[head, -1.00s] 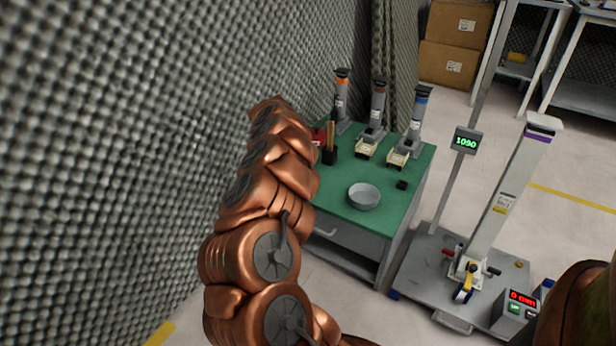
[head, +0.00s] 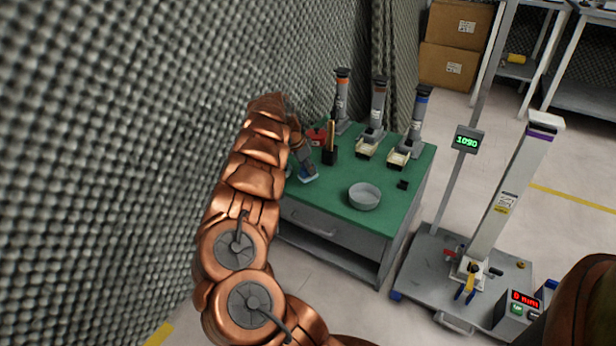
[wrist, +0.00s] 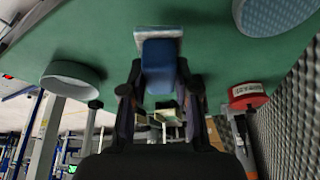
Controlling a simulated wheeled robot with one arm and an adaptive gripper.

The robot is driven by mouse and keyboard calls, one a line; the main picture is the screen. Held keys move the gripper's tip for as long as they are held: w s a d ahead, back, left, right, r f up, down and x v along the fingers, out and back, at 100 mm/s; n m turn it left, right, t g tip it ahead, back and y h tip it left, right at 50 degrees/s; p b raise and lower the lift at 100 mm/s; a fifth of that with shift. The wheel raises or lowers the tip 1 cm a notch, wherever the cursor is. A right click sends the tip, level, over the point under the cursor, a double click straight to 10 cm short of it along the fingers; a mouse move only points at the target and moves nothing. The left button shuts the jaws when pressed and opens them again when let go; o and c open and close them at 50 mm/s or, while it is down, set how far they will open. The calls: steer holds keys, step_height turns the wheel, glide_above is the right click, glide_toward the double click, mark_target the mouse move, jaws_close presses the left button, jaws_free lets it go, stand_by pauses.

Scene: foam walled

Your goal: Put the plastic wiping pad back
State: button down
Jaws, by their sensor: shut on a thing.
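My gripper (head: 301,156) is over the left part of the green-topped table (head: 335,190) and is shut on the wiping pad (head: 308,174). The pad has a blue grip and a pale base. In the wrist view my gripper (wrist: 156,85) has its fingers on both sides of the pad's blue grip (wrist: 158,62), and the pale base points away from the palm. The pad looks close to the green top; I cannot tell whether it touches. A blue textured thing with a pale rim (wrist: 278,14) is cut off at the wrist view's upper right.
A grey bowl (head: 364,196) stands near the table's front. A red thing (head: 316,136) and a dark holder (head: 330,155) stand behind the gripper. Several grey column devices (head: 377,108) line the back. The foam wall (head: 130,120) is close at the left.

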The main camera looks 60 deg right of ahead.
mark_target(308, 175)
steer(key=shift+w+d+f, duration=0.15)
steer(key=shift+d+f, duration=0.05)
steer(key=shift+d, duration=0.2)
steer(key=shift+f+b, duration=1.25)
steer(key=shift+f, duration=0.5)
steer(key=c, duration=0.9)
jaws_free()
steer(key=shift+o, duration=0.2)
steer(key=shift+r, duration=0.2)
steer(key=p+v, duration=0.4)
steer(key=v, duration=0.7)
steer(key=shift+r, duration=0.35)
